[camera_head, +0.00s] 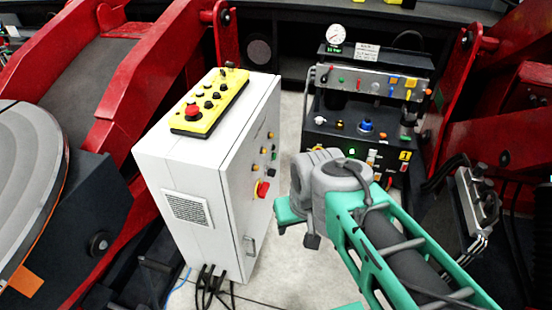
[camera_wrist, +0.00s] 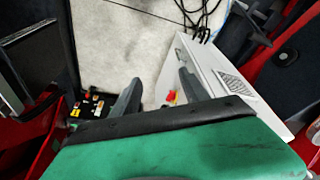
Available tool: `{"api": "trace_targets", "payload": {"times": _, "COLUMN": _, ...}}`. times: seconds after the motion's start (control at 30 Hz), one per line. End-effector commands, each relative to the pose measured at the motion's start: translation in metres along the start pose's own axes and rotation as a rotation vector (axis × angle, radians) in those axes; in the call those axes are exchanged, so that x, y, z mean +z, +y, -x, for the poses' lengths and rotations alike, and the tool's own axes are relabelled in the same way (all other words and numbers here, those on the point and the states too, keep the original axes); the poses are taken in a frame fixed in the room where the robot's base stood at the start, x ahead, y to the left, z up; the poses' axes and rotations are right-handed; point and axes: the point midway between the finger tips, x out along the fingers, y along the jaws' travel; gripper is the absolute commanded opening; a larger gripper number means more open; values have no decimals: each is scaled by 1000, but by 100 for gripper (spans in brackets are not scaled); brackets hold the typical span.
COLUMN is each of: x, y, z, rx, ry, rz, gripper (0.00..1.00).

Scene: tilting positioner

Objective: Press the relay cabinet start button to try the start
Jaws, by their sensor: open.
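The relay cabinet (camera_head: 185,215) is a light grey box standing on the floor left of my arm in the head view. Labels are too small to read. The green button cannot be made out in the wrist view.
A yellow pendant box (camera_head: 210,100) with a red button lies on the cabinet. A black control console (camera_head: 345,140) with a gauge stands behind my arm. Red machine frames (camera_head: 130,90) flank both sides. Cables (camera_head: 210,285) leave the cabinet's bottom. Pale floor (camera_head: 305,275) is free beside it.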

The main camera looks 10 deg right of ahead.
Motion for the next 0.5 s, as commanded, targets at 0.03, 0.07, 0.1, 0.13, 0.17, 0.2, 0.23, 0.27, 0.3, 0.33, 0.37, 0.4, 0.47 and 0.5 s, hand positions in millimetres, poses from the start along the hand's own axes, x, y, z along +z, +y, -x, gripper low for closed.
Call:
{"api": "trace_targets", "payload": {"times": 0.03, "x": 0, "y": 0, "z": 0, "rx": 0, "ry": 0, "rz": 0, "gripper": 48}}
{"api": "trace_targets", "payload": {"times": 0.07, "x": 0, "y": 0, "z": 0, "rx": 0, "ry": 0, "rz": 0, "gripper": 45}}
{"api": "trace_targets", "payload": {"times": 0.1, "x": 0, "y": 0, "z": 0, "rx": 0, "ry": 0, "rz": 0, "gripper": 42}}
{"api": "trace_targets", "payload": {"times": 0.13, "x": 0, "y": 0, "z": 0, "rx": 0, "ry": 0, "rz": 0, "gripper": 40}}
{"api": "trace_targets", "payload": {"times": 0.17, "x": 0, "y": 0, "z": 0, "rx": 0, "ry": 0, "rz": 0, "gripper": 37}}
{"api": "trace_targets", "payload": {"times": 0.2, "x": 0, "y": 0, "z": 0, "rx": 0, "ry": 0, "rz": 0, "gripper": 34}}
{"api": "trace_targets", "payload": {"times": 0.23, "x": 0, "y": 0, "z": 0, "rx": 0, "ry": 0, "rz": 0, "gripper": 32}}
{"api": "trace_targets", "payload": {"times": 0.27, "x": 0, "y": 0, "z": 0, "rx": 0, "ry": 0, "rz": 0, "gripper": 29}}
{"api": "trace_targets", "payload": {"times": 0.3, "x": 0, "y": 0, "z": 0, "rx": 0, "ry": 0, "rz": 0, "gripper": 26}}
{"api": "trace_targets", "payload": {"times": 0.33, "x": 0, "y": 0, "z": 0, "rx": 0, "ry": 0, "rz": 0, "gripper": 23}}
{"api": "trace_targets", "payload": {"times": 0.37, "x": 0, "y": 0, "z": 0, "rx": 0, "ry": 0, "rz": 0, "gripper": 21}}
{"api": "trace_targets", "payload": {"times": 0.4, "x": 0, "y": 0, "z": 0, "rx": 0, "ry": 0, "rz": 0, "gripper": 18}}
{"api": "trace_targets", "payload": {"times": 0.47, "x": 0, "y": 0, "z": 0, "rx": 0, "ry": 0, "rz": 0, "gripper": 13}}
{"api": "trace_targets", "payload": {"times": 0.5, "x": 0, "y": 0, "z": 0, "rx": 0, "ry": 0, "rz": 0, "gripper": 9}}
